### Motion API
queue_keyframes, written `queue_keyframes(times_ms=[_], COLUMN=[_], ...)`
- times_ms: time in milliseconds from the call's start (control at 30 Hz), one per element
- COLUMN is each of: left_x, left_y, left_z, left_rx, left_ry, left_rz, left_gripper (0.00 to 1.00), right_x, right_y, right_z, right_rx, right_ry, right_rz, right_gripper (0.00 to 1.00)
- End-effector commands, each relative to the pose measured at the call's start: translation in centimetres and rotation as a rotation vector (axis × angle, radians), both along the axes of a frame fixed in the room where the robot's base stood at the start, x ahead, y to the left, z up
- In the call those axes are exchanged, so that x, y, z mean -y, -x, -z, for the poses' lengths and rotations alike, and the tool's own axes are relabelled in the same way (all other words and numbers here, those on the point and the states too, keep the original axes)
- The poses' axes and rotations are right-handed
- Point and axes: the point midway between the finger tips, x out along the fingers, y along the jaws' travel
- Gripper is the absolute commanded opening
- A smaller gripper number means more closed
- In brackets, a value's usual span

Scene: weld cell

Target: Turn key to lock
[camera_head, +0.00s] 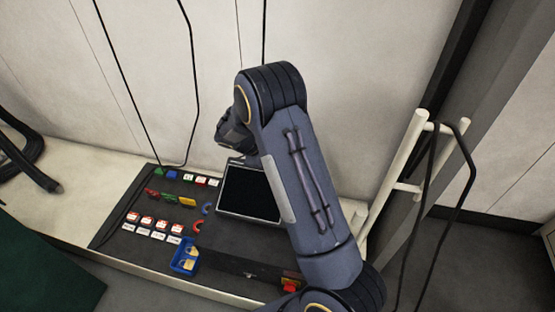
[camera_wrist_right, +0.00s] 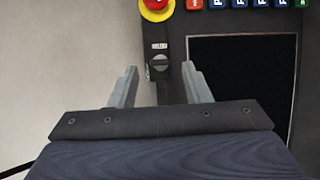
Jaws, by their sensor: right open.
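In the right wrist view a small grey round key switch (camera_wrist_right: 158,67) sits on a narrow dark strip, below a small white label. A raised piece crosses its face; its exact angle is hard to tell. My right gripper (camera_wrist_right: 160,69) is open, with one finger on each side of the switch in the picture. Gaps show on both sides, and nothing is held. In the head view my right arm crosses the middle and hides most of its gripper. I cannot make out the key switch there. My left gripper is not in view.
In the wrist view a red stop button with yellow ring (camera_wrist_right: 155,9) is above the switch; a dark screen (camera_wrist_right: 240,85) lies right. In the head view a black mat (camera_head: 125,235) holds several coloured parts and a blue bin (camera_head: 184,258). A white rail (camera_head: 395,180) stands right.

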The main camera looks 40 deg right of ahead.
Motion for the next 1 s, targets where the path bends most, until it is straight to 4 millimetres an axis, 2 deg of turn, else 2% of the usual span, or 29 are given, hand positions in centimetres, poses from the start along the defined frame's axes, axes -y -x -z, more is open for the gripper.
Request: queue_keyframes(times_ms=[100, 300, 1000], left_x=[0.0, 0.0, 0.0], left_y=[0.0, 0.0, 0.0], left_z=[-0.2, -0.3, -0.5], left_rx=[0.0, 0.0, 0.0], left_ry=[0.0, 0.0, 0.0], left_rz=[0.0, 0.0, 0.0], left_gripper=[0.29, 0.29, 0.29], right_x=[-1.4, -2.9, -3.3], right_y=[-0.3, -0.5, -0.2], right_z=[-1.9, -3.8, -4.6], right_rx=[0.003, 0.002, 0.006], right_ry=[0.001, 0.0, -0.013], right_rz=[-0.003, -0.002, 0.01], right_gripper=[0.44, 0.44, 0.44])
